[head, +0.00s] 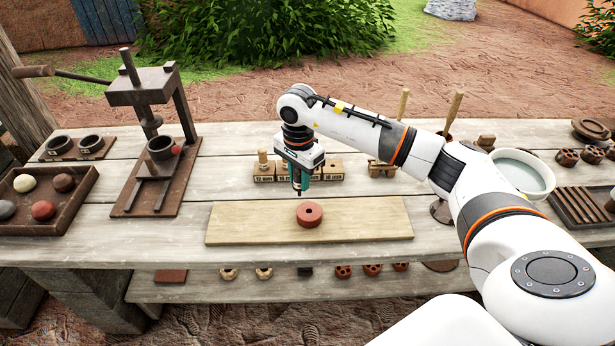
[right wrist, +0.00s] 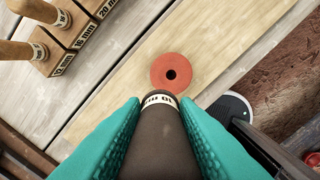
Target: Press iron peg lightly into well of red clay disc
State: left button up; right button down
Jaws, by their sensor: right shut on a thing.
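The red clay disc (head: 310,222) lies flat on a pale wooden board (head: 240,226), with a dark round well at its centre. It also shows in the right wrist view (right wrist: 158,75), just beyond the peg, with the well uncovered. My right gripper (head: 301,188) points down above the board, slightly left of and behind the disc. Its teal fingers are shut on the dark iron peg (right wrist: 162,148), which has a white marked band. The peg appears held above the board, apart from the disc. My left gripper is out of view.
Labelled wooden blocks (head: 264,172) stand behind the board. A lever press (head: 142,88) and a tray of clay balls (head: 70,222) are on the left. A white bowl (head: 540,187) and a slatted rack (head: 580,208) are on the right. The board around the disc is clear.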

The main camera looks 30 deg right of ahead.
jog(key=shift+w+a+b, duration=0.2)
jog(key=shift+w+a, duration=0.25)
jog(key=shift+a, duration=0.25)
jog(key=shift+w+a+b, duration=0.15)
jog(key=shift+w+a, duration=0.25)
jog(key=shift+a, duration=0.35)
jog(key=shift+w+a+b, duration=0.2)
jog(key=shift+w+a, duration=0.25)
jog(key=shift+a, duration=0.25)
